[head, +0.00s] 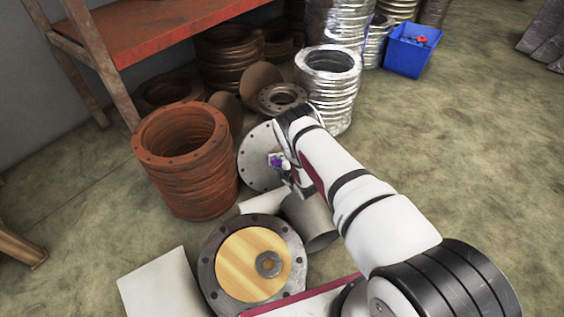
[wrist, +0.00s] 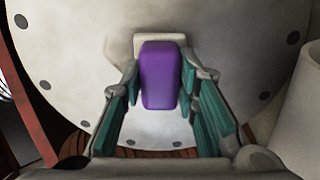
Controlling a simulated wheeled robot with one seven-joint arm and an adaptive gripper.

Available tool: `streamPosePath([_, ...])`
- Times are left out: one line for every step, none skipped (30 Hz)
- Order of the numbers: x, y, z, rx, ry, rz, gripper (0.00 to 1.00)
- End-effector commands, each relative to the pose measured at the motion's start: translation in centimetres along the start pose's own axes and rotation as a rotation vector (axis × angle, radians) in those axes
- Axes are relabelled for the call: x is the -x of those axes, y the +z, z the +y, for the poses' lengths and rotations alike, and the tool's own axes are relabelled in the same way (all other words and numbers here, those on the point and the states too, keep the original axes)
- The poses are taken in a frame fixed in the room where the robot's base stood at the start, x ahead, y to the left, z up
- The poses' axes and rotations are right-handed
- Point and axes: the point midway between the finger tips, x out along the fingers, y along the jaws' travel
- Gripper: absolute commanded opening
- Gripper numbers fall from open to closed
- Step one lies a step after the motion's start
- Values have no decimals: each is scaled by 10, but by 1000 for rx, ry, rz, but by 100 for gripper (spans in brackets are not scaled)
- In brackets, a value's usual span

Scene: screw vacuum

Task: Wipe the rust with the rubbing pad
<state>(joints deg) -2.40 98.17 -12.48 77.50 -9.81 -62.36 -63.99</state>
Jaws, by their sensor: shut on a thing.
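My gripper (head: 284,167) is shut on the purple rubbing pad (head: 275,160), in the middle of the head view. In the wrist view the purple pad (wrist: 160,78) stands between the green-lined fingers, with a pale block at its far end. That end is at or very near the face of a pale grey round flange (wrist: 75,50) with bolt holes around its rim. I cannot tell whether it touches. The flange leans tilted in the head view (head: 252,158), partly behind my gripper. Faint brownish shading shows on its face around the pad; I cannot tell rust from shadow.
A rusty bellows (head: 185,165) stands left of the flange, and shiny bellows (head: 330,85) stand behind. A grey pipe (head: 312,220) and a flange with a wooden disc (head: 240,265) lie in front. A red shelf (head: 165,32) and blue bin (head: 408,52) are at the back.

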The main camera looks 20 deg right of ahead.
Motion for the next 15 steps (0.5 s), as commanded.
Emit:
streamPosePath([-2, -7, 2, 1, 5, 8, 6])
streamPosePath([-2, -9, 2, 1, 5, 9, 6])
streamPosePath([-2, -12, 1, 1, 5, 9, 6])
streamPosePath([-1, -14, 1, 1, 5, 9, 6])
streamPosePath([-1, -16, 0, 1, 4, 9, 6])
streamPosePath([-1, -20, -1, 1, 4, 9, 6])
streamPosePath([-1, -22, -1, 1, 4, 9, 6])
streamPosePath([-1, -25, -2, 1, 4, 9, 6])
streamPosePath([0, -28, -3, 1, 4, 9, 6])
streamPosePath([0, -30, -3, 1, 4, 9, 6])
streamPosePath([0, -32, -4, 1, 5, 9, 6])
streamPosePath([0, -34, -4, 1, 5, 8, 6])
streamPosePath([0, -36, -4, 1, 5, 8, 6])
streamPosePath([0, -36, -5, 1, 5, 7, 6])
streamPosePath([0, -37, -5, 1, 5, 7, 6])
